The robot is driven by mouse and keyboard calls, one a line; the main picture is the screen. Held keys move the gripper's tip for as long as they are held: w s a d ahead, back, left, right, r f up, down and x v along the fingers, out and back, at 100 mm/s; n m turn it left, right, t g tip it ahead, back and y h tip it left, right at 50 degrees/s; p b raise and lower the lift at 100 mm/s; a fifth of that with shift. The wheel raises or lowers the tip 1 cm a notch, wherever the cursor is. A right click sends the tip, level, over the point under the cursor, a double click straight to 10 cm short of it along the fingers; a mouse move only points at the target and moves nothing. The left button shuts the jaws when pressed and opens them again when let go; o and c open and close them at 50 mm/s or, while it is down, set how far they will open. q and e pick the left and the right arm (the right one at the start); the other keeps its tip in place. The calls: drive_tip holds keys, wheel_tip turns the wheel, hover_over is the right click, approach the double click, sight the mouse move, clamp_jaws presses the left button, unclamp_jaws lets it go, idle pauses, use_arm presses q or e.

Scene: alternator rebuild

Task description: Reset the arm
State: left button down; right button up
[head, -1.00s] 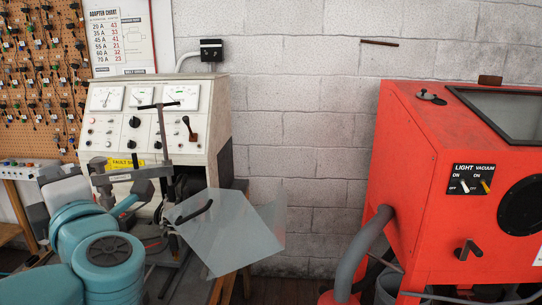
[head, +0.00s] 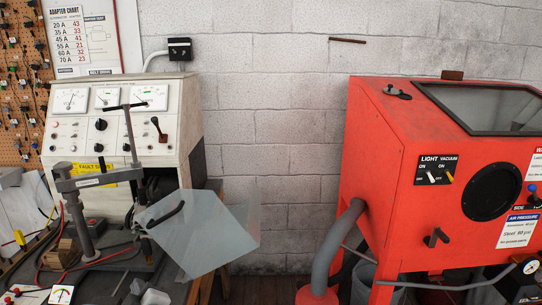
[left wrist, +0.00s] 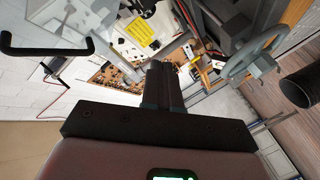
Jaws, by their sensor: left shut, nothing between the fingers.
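My left gripper (left wrist: 160,82) shows in the left wrist view, its two dark fingers together and empty. It points toward a cluttered area with a yellow label (left wrist: 138,31). In the head view now, no part of my left gripper can be made out. The alternator tester (head: 72,128) stands at the left with gauges and knobs. A grey clamp arm (head: 98,179) with an upright T-handled screw (head: 128,108) stands in front of it. A clear shield (head: 210,235) with a black handle (head: 166,214) tilts out to the right. My right gripper is in neither view.
A red blasting cabinet (head: 385,160) with a grey hose (head: 335,245) stands at the right. A white block wall (head: 270,130) lies between. A pegboard (head: 20,120) with small parts hangs at the left. A grey wheel (left wrist: 250,60) shows in the left wrist view.

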use_arm(q)
drive_tip(key=s+d+f+m+g+h, duration=0.1)
drive_tip(key=s+d+f+m+h, duration=0.25)
drive_tip(key=f, duration=0.55)
drive_tip(key=s+d+f+m+g+h, duration=0.2)
drive_tip(key=d+f, duration=0.2)
drive_tip(key=f, duration=0.4)
drive_tip(key=s+d+f+m+g+h, duration=0.1)
drive_tip(key=s+d+f+m+h, duration=0.2)
drive_tip(key=f, duration=0.6)
drive_tip(key=s+d+f+m+g+h, duration=0.3)
drive_tip(key=s+d, duration=0.3)
drive_tip(key=s, duration=0.3)
drive_tip(key=s+d+f+m+g+h, duration=0.3)
drive_tip(key=s+d+f+g, duration=0.1)
drive_tip(key=s, duration=0.5)
drive_tip(key=shift+s+d+g, duration=0.15)
drive_tip(key=shift+d+g, duration=0.25)
drive_tip(key=shift+d, duration=0.45)
drive_tip(key=shift+r, duration=0.1)
